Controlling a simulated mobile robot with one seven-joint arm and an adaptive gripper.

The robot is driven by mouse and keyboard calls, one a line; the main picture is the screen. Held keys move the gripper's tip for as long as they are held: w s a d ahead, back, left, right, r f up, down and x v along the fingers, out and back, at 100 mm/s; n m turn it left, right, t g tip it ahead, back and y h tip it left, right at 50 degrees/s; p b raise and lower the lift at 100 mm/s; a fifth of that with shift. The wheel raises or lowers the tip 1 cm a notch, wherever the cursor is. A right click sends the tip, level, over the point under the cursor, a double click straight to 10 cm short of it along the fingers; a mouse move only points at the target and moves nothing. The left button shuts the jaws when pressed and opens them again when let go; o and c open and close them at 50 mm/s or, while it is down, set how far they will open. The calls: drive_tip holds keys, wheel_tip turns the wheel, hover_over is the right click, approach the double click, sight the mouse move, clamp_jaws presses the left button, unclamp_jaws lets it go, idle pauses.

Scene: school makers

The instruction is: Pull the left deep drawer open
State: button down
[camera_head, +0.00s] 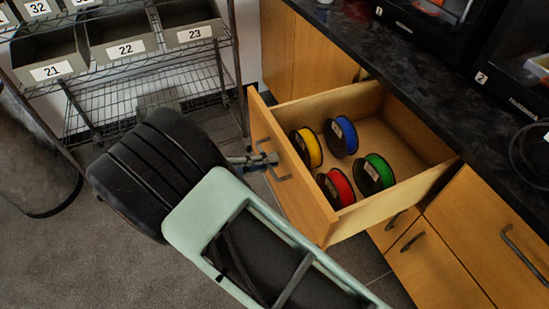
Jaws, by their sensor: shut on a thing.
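The left deep drawer (335,215) is pulled well out from the wooden cabinet below the dark counter. Its inside shows, with yellow (308,148), blue (341,137), red (335,188) and green (374,174) filament spools standing in it. The drawer front carries a metal bar handle (281,178). My gripper (266,161) is at this handle, its fingers shut around the bar near its upper end. My arm partly hides the area in front of the drawer.
A wire shelf with numbered grey bins (124,47) stands at the upper left. A dark round bin (35,160) is at the left edge. Printers (440,25) stand on the dark counter (400,75). Closed drawers (470,240) are at the lower right. Grey carpet (90,260) is clear at the lower left.

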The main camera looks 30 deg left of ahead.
drive_tip(key=shift+s+a, duration=0.2)
drive_tip(key=shift+s, duration=0.15)
drive_tip(key=c, duration=2.4)
unclamp_jaws()
drive_tip(key=v, duration=1.2)
drive_tip(key=shift+f, duration=0.1)
